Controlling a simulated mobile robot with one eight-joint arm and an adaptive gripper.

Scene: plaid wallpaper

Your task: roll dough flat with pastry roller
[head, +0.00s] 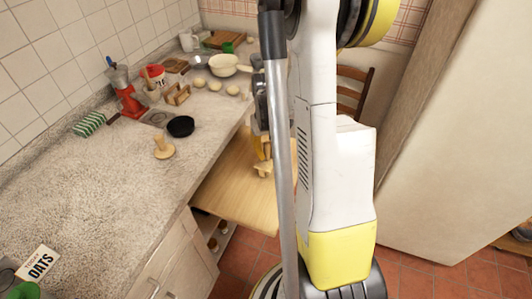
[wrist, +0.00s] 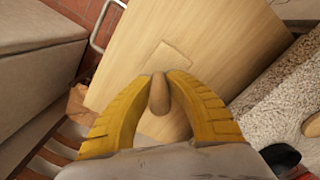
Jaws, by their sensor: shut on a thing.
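My gripper (head: 262,148) is over the pull-out wooden board (head: 235,187) beside the counter. In the wrist view its yellow fingers (wrist: 160,80) are shut on the rounded handle of a wooden tool (wrist: 159,95). A pale, flat, squarish shape (wrist: 172,60) shows beyond the fingertips; I cannot tell whether it is the tool's base or a piece lying on the board. In the head view the pale lower part of the tool (head: 264,170) shows under the gripper, at or close to the board. Several pale round dough-like balls (head: 215,86) sit on the counter at the back.
Another wooden piece with a knob (head: 163,147) stands on the counter near a black dish (head: 181,126). A cream pan (head: 224,65), a red grinder (head: 128,100) and an oats box (head: 37,263) are also there. A chair (head: 352,95) stands behind my arm. The near counter is mostly clear.

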